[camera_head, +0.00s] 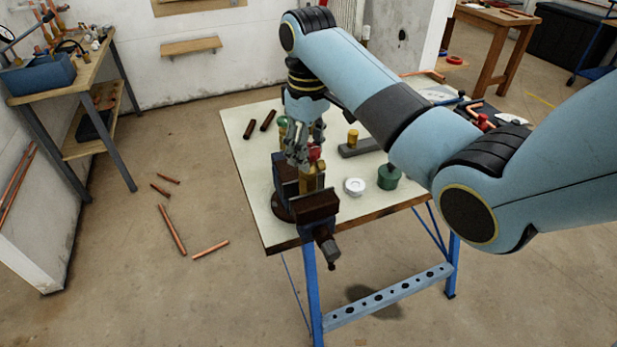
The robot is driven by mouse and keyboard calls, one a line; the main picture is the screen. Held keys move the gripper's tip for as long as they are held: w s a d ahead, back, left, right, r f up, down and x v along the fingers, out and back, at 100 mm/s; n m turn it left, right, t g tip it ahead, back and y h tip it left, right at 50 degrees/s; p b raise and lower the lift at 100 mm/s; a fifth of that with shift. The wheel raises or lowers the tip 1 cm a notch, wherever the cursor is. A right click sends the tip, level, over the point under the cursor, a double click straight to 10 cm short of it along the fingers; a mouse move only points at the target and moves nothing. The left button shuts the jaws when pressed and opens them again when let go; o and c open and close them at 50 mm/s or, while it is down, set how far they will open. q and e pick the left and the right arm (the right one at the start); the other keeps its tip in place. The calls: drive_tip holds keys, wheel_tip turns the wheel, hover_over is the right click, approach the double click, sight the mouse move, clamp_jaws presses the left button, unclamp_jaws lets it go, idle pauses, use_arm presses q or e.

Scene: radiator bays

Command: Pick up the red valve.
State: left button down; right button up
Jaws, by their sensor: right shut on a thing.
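The red valve (314,153) shows as a small red cap by my right gripper's fingertips, above a brass body (312,179) at the vise. My right gripper (304,162) points down over the vise and is shut on the red valve. Its fingers hide part of the valve. The dark vise (316,205) sits at the table's front left corner. I cannot tell whether the brass body touches the vise jaws. My left gripper is not in view.
The pale worktable (255,205) carries a white roll (354,187), a green canister (388,177) and a grey block (359,147) close to the right of the gripper. Copper pipes (172,229) lie on the floor.

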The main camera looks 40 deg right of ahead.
drive_tip(key=shift+r, duration=2.3)
